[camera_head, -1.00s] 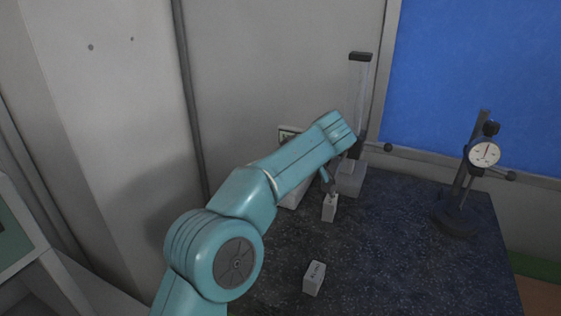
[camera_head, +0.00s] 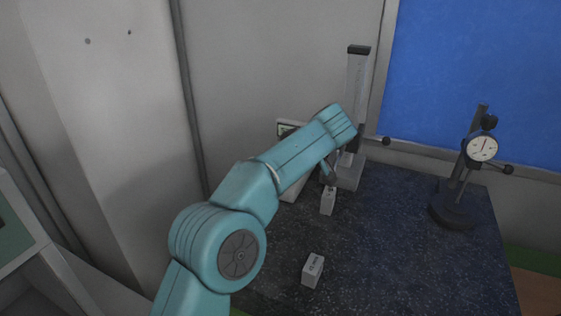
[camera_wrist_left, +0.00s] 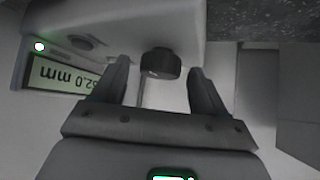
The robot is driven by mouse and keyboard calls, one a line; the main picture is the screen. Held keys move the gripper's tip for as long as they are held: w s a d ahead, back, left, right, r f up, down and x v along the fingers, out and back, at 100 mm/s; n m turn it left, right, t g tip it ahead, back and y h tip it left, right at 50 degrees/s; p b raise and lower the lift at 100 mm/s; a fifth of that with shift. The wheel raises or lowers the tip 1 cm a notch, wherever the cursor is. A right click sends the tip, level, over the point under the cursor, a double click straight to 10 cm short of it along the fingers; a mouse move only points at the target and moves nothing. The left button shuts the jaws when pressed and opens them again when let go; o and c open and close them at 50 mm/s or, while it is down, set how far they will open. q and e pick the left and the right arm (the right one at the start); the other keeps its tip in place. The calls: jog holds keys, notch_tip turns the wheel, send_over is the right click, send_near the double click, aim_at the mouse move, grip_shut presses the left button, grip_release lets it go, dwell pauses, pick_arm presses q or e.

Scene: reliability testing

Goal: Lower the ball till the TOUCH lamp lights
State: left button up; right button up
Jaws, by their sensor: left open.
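The tester's pale body and display box (camera_head: 289,129) show behind my left arm in the head view. In the left wrist view the display (camera_wrist_left: 58,75) is upside down and ends in "2.0 mm"; its first digit is cut off or unclear. A small lamp (camera_wrist_left: 39,46) beside it glows white-green; its label is unreadable. A dark round knob (camera_wrist_left: 162,62) lies between the open fingers of my left gripper (camera_wrist_left: 158,70), with gaps on both sides. I cannot make out the ball. My right gripper is in neither view.
A white block (camera_head: 327,203) stands by the tester. Another labelled block (camera_head: 313,270) lies nearer on the dark speckled bench (camera_head: 400,250). A tall post on a grey base (camera_head: 350,172) stands behind. A dial gauge (camera_head: 482,149) on a stand is at right.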

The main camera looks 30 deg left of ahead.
pick_arm(q)
jog(key=p+v, duration=0.3)
jog(key=v, duration=1.3)
jog(key=shift+d, duration=0.2)
